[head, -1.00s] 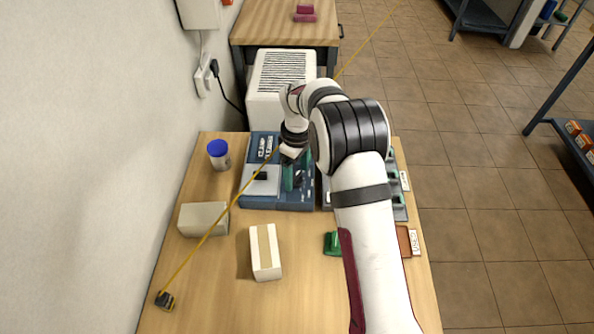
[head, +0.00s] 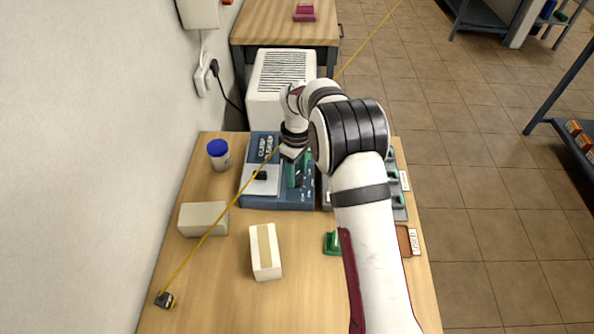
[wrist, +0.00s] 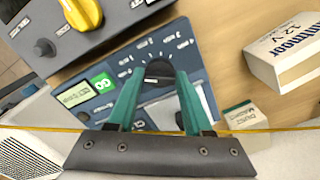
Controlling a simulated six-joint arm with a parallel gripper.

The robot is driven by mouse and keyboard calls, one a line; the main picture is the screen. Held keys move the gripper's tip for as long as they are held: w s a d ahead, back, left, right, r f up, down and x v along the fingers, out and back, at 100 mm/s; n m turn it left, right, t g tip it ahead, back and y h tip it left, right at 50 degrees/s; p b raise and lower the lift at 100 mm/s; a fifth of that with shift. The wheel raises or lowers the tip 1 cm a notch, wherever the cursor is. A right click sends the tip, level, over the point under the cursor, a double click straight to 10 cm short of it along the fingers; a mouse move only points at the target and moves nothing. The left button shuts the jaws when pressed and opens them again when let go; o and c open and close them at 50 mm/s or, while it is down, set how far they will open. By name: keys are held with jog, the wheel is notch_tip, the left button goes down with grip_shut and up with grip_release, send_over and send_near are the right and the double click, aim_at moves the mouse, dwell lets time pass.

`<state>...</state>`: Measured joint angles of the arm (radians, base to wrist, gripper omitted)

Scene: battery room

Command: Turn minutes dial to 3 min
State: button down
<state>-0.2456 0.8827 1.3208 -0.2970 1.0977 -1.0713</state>
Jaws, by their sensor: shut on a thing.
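A blue device (head: 283,203) stands at the far end of the table. It also shows in the wrist view (wrist: 203,72), with printed marks fanned around a dark dial (wrist: 159,69). My gripper (wrist: 162,76) has its two teal fingers on either side of this dial, shut on it. A small display (wrist: 73,96) and a green button (wrist: 103,83) lie left of the dial. The dial's pointer and exact setting are hard to read. In the head view my gripper (head: 299,172) points down over the device, and my wrist partly hides the panel.
A grey unit with a yellow knob (wrist: 62,17) and black knob (wrist: 45,48) is close by.

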jog(key=m, duration=0.4)
jog(key=shift+s+a, duration=0.1)
jog(key=m, duration=0.4)
jog(key=shift+m, duration=0.4)
jog(key=m, duration=0.4)
jog(key=shift+a, duration=0.15)
jog(key=shift+m, duration=2.2)
jog(key=shift+c, duration=1.5)
grip_release()
